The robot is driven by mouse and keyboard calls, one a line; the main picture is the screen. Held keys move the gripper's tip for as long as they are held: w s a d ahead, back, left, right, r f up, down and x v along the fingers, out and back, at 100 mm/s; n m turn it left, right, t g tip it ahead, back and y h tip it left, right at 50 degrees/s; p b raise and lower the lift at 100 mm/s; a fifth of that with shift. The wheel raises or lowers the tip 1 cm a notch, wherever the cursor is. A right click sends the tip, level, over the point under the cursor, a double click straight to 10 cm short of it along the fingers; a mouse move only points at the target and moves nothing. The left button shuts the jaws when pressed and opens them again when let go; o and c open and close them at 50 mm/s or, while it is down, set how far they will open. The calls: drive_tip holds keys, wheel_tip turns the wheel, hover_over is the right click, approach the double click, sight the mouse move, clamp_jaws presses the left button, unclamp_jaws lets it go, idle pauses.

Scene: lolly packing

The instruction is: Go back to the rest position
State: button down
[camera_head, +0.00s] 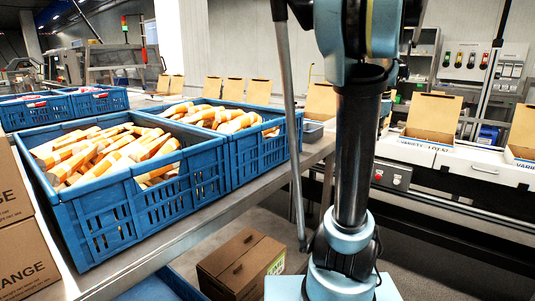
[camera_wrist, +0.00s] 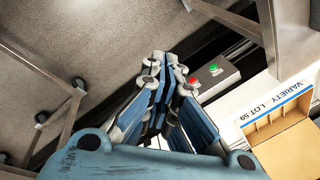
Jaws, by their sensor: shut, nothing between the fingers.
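My gripper (camera_wrist: 165,68) shows in the wrist view with its blue-padded fingers drawn together, shut and holding nothing. It hangs above the floor, beside a white work surface. In the head view my arm stands upright in the middle, and my gripper is out of sight. A blue crate (camera_head: 100,218) full of wrapped lollies in orange and white stands on the table at left. A second blue crate (camera_head: 268,152) of similar lollies stands behind it to the right.
An open box (camera_wrist: 290,135) marked VARIETY lies right of my gripper, near a control box (camera_wrist: 215,77) with red and green buttons. A metal frame (camera_wrist: 55,120) stands left. In the head view, a brown carton (camera_head: 232,262) sits low by my base, and an open box (camera_head: 432,118) stands right.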

drive_tip(key=s+a+f+n, duration=1.7)
drive_tip(key=s+a+f, duration=0.3)
drive_tip(key=s+f, duration=0.1)
drive_tip(key=shift+s+n+y, duration=0.3)
drive_tip(key=shift+s, duration=0.4)
drive_tip(key=shift+a+f, duration=0.1)
